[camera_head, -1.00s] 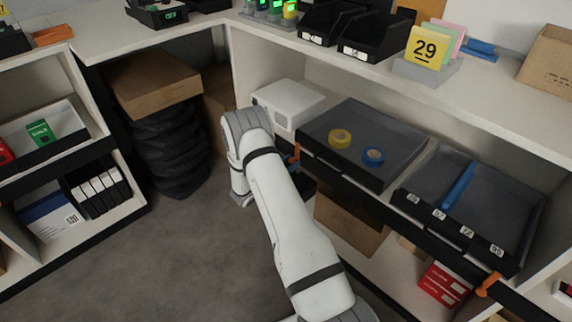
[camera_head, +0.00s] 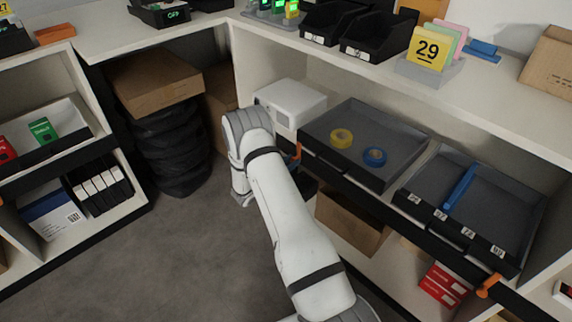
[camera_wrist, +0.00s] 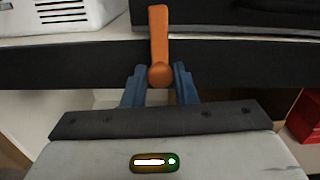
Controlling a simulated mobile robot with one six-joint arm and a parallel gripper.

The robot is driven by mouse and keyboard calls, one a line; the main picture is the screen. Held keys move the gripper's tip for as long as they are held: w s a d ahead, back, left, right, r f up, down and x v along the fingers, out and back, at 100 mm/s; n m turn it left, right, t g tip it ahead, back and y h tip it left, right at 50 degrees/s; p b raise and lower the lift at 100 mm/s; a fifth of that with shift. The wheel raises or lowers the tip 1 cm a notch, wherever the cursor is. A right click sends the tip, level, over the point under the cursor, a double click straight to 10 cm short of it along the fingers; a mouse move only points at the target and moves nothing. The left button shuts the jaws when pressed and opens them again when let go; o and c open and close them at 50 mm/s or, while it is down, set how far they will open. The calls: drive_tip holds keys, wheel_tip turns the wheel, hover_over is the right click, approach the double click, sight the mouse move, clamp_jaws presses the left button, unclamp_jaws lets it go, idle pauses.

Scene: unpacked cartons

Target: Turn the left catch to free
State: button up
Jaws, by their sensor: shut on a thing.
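The left catch (camera_head: 297,152) is an orange lever on the black front rail, at the left end of the drawer trays. In the wrist view the orange catch (camera_wrist: 158,42) stands nearly upright, its arm reaching up past the rail's top edge and its round end low. My gripper (camera_wrist: 159,74) has its two blue fingers on either side of that round end, shut on it. In the head view my white arm hides most of the gripper. A second orange catch (camera_head: 488,285) sits at the right end of the rail.
A grey tray (camera_head: 398,127) with yellow and blue tape rolls sits behind the rail. A white box (camera_head: 290,98) stands left of the trays. Cartons (camera_head: 350,222) lie below. Grey floor is clear at the left.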

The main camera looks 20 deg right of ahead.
drive_tip(key=shift+s+d+n, duration=0.25)
drive_tip(key=shift+d+n, duration=0.05)
drive_tip(key=n+p, duration=0.3)
drive_tip(key=n, duration=0.9)
drive_tip(key=shift+w+n, duration=0.1)
drive_tip(key=shift+n, duration=0.3)
drive_tip(key=shift+a+f+n+p, duration=0.15)
drive_tip(key=shift+n+p, duration=0.2)
drive_tip(key=shift+n, duration=1.35)
drive_tip(key=shift+w, duration=0.1)
drive_tip(key=shift+a+n, duration=0.1)
drive_tip(key=shift+n, duration=0.2)
drive_tip(key=o, duration=1)
